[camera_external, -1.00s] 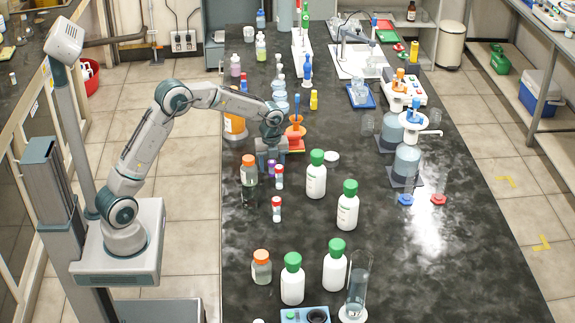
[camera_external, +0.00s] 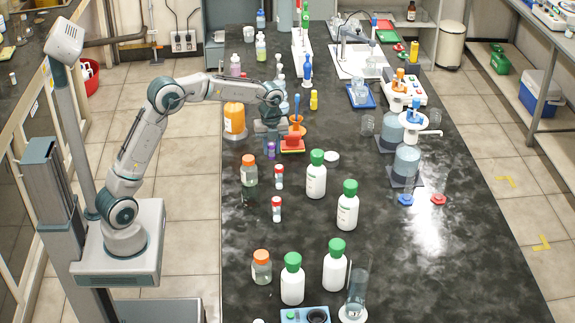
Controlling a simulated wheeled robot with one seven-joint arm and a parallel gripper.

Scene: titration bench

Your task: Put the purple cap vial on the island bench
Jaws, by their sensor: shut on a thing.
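The purple cap vial (camera_external: 271,153) is small and hangs upright below my gripper (camera_external: 270,143), over the left part of the long dark bench (camera_external: 430,270). My gripper points down and is shut on the vial's upper part, which the fingers partly hide. Whether the vial's bottom clears the bench top is hard to tell at this size.
An orange-capped jar (camera_external: 249,172) and red-capped vials (camera_external: 279,177) stand just in front. An orange stand (camera_external: 292,144) is close to the right, and an amber bottle (camera_external: 235,120) is behind left. White green-capped bottles (camera_external: 316,178) stand to the right. The right front bench top is clear.

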